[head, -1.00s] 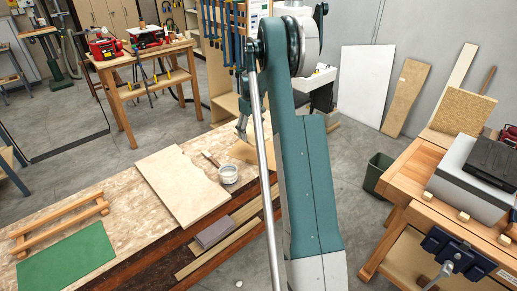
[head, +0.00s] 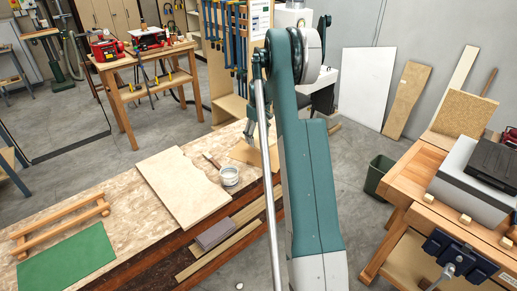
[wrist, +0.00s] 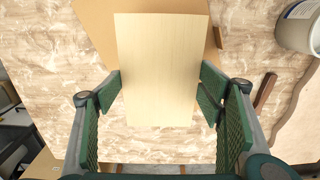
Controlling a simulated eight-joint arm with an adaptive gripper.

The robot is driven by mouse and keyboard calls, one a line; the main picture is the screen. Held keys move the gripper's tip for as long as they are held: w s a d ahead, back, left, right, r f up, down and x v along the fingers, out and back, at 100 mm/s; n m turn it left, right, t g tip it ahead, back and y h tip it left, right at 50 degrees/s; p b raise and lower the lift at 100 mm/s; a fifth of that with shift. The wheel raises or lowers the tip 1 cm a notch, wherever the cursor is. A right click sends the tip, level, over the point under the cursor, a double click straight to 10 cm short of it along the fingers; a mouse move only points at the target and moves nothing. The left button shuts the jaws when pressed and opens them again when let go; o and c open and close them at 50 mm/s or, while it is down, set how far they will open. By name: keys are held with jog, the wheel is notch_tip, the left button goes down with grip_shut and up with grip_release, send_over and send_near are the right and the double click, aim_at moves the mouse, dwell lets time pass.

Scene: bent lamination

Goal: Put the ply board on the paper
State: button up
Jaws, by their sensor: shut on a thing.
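The ply board (wrist: 157,70) is a pale, flat rectangle in the wrist view. My gripper (wrist: 160,82) is shut on its two long edges, with one green-padded finger on each side. The brown paper (wrist: 90,25) lies on the bench behind the board, which overlaps much of it. The board's near end extends past the paper's edge over the bench top. I cannot tell whether the board touches the paper or is held just above it. In the head view a tan patch of paper (head: 241,153) shows beside my arm, which mostly hides my gripper and the board.
A glue pot (head: 229,176) and a brush (head: 211,160) sit left of the paper. A large wavy-edged board (head: 182,188), a wooden rack (head: 60,228) and a green mat (head: 66,262) lie farther left on the bench (head: 130,195). A second workbench (head: 415,170) stands right.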

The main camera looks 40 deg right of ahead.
aim_at(258, 139)
jog(key=shift+f, duration=1.5)
jog(key=shift+f, duration=0.1)
jog(key=shift+f, duration=1.75)
jog(key=shift+f+b, duration=0.15)
jog(key=shift+b, duration=0.15)
jog(key=o, duration=1)
jog(key=shift+c, duration=0.2)
jog(key=shift+r, duration=0.2)
notch_tip(258, 139, up, 12)
jog(key=shift+f+p, duration=0.1)
jog(key=shift+p, duration=0.35)
